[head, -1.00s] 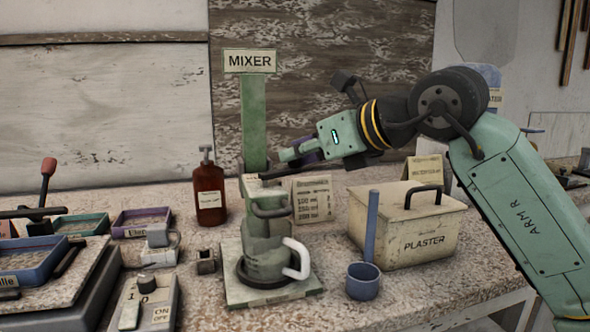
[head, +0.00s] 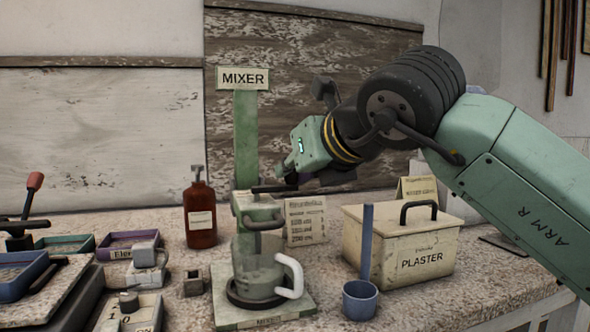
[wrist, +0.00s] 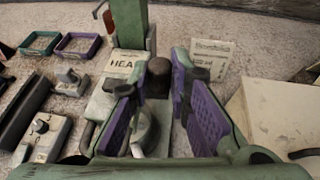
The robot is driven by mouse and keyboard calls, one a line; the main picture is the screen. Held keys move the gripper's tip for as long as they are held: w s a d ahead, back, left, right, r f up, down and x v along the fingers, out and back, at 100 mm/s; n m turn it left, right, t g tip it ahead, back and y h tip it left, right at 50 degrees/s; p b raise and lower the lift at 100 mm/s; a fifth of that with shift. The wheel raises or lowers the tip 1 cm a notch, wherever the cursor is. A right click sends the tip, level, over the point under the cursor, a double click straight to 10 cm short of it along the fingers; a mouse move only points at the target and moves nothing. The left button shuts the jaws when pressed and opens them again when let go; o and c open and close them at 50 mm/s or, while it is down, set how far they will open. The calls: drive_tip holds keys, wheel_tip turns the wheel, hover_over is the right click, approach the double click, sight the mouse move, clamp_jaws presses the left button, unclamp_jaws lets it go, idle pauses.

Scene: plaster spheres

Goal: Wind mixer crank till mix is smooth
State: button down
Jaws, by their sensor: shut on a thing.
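The green mixer (head: 245,135) stands on the bench with its sign (head: 243,78) on top of the column. A dark crank bar (head: 272,189) lies across the top of its head. A clear jug (head: 252,272) with a white handle stands on the mixer base below the head; I cannot tell how smooth its contents are. My gripper (head: 291,177) is at the crank, above and right of the head. In the wrist view its purple-padded fingers are shut on the dark crank knob (wrist: 158,78), which stands upright between them. The fingers partly hide the mixer.
The plaster box (head: 425,235) and a blue cup (head: 360,300) with an upright blue stick stand right of the mixer. A brown bottle (head: 200,215) stands left. A card (head: 306,220) stands behind the head. Trays (head: 130,243) and a switch box (head: 130,312) fill the left.

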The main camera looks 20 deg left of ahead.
drive_tip(key=c, duration=1.8)
unclamp_jaws()
drive_tip(key=shift+s+d+r, duration=0.1)
drive_tip(key=v, duration=1.2)
